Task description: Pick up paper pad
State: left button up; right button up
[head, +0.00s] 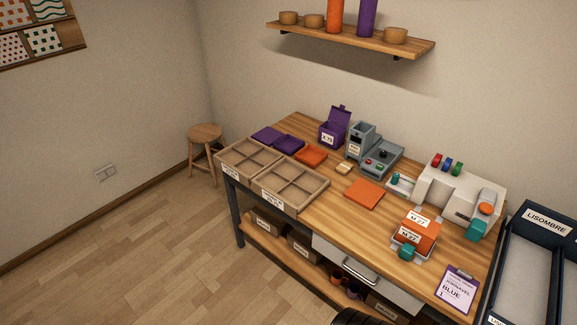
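A small cream-coloured block (343,168), which looks like a paper pad, lies on the wooden workbench (325,215) near its middle. A flat orange square (365,193) lies in front of it and to the right; I cannot tell whether it is a mat or a pad. Nothing covers either one. Neither of my grippers shows in the head view. A dark rounded part at the bottom edge is too cut off to identify.
Two divided trays (268,165) stand at the bench's left. Purple and orange flat pieces (311,157), a purple box (333,131), a grey machine (381,160) and a white press (461,191) stand behind and right. Orange labelled boxes (417,229) and a clipboard (457,289) are at the right.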

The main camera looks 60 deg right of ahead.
aim_at(344, 167)
jog(key=u, duration=0.1)
jog(key=i, duration=1.55)
jog(key=z, duration=2.7)
